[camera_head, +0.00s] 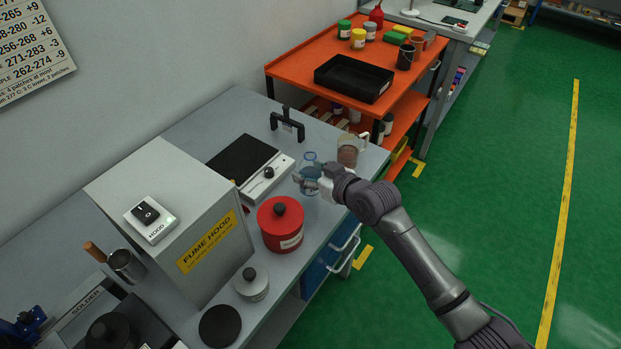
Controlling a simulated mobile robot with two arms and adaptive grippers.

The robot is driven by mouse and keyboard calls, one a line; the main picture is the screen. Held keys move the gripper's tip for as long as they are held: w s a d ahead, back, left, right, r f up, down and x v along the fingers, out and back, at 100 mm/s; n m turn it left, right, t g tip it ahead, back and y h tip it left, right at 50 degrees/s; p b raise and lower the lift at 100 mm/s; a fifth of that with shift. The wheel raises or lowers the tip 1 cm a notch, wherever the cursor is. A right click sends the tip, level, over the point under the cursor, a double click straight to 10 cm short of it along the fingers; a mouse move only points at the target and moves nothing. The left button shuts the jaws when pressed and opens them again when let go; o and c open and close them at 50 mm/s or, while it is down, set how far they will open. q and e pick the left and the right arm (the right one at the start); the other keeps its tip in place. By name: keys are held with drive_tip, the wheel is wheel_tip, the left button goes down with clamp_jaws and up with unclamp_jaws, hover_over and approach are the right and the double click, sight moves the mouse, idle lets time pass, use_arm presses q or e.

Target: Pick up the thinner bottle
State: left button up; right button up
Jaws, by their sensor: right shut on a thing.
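A clear bottle with bluish contents (309,170) stands upright at the grey bench's right part, beside the hot plate. It looks like the thinner bottle, but I cannot read a label. My right gripper (308,181) reaches in from the right and is shut on this bottle at its body. The gripper's fingers are small in the view and cover part of the bottle. I cannot tell whether the bottle's base touches the bench. My left gripper is not in view.
A glass jug with brown contents (347,151) stands close behind the bottle. A red lidded pot (281,226) is in front-left, and a hot plate (262,180) is left. The fume hood box (190,225) stands further left. An orange cart (310,58) is behind.

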drive_tip(key=s+d+r+b, duration=0.1)
drive_tip(key=s+d+r, duration=0.6)
drive_tip(key=d, duration=0.2)
drive_tip(key=shift+s+r, duration=0.25)
drive_tip(key=shift+r, duration=0.05)
idle(0.3)
idle(1.2)
drive_tip(key=shift+s+f, duration=0.1)
